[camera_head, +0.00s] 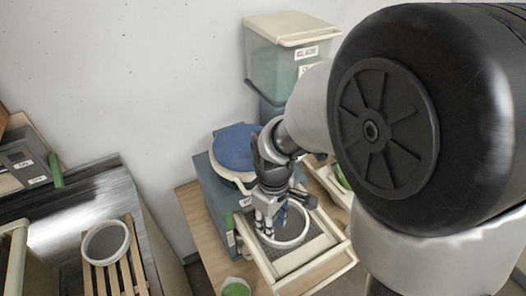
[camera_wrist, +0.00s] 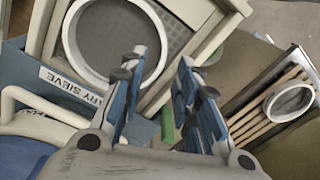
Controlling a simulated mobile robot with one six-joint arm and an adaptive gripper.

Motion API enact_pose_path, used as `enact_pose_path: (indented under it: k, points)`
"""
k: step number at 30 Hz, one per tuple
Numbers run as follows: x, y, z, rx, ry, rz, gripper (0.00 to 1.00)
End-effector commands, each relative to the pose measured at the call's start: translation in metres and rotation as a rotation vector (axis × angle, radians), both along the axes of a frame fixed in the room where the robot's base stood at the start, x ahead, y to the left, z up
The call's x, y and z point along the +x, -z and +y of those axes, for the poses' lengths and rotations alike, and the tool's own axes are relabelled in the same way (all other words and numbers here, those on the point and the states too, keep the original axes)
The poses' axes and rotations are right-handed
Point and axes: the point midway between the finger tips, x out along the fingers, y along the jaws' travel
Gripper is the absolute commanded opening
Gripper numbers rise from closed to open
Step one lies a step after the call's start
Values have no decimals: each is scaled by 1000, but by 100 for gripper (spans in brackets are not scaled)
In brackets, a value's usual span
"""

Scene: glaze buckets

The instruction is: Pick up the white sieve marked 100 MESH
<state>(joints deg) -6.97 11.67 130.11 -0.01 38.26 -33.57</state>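A round white sieve (camera_head: 290,244) lies in a pale frame under my gripper in the head view. It is large at the upper left in the wrist view (camera_wrist: 70,48). A second round white-rimmed sieve (camera_head: 106,243) rests on a wooden slatted rack at the lower left, and also shows in the wrist view (camera_wrist: 289,102). I cannot read a 100 MESH mark on either. My gripper (camera_head: 272,222) points down over the first sieve. In the wrist view its two blue-grey fingers (camera_wrist: 162,57) are apart with nothing between them. Whether a finger touches the rim is unclear.
The pale frame (camera_head: 318,270) sits on a wooden table. A green-filled container (camera_head: 285,62) stands at the back. A gap separates the table from the left counter.

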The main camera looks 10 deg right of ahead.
Motion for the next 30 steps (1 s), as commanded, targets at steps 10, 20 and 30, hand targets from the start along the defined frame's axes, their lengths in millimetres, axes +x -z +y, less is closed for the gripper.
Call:
enact_pose_path:
  k: [10,20,30]
  points:
    - [1,32,2,0,-1,1,30]
    - [6,74,8,0,1,0,30]
    - [6,74,8,1,1,-1,24]
